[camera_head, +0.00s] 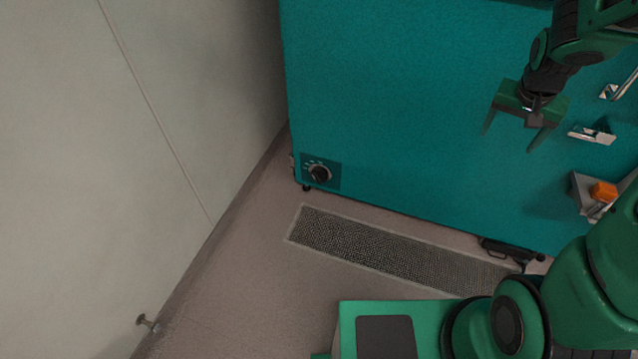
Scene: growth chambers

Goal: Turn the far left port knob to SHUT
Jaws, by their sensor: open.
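A round black port knob (319,174) sits on a small dark teal plate with pale marks around it, low at the left end of the teal chamber front. The marks are too small to read, so I cannot tell its setting. My gripper (510,138) is open and empty, with its two green fingers apart, in front of the chamber at the upper right. It is well to the right of the knob and higher in the picture, touching nothing that I can see.
A pale wall (130,130) runs close along the chamber's left side. A floor grate (375,250) lies before the chamber. A grey bracket with an orange block (603,191) and metal handles (592,135) stick out at right. A small stopper (148,323) stands at lower left.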

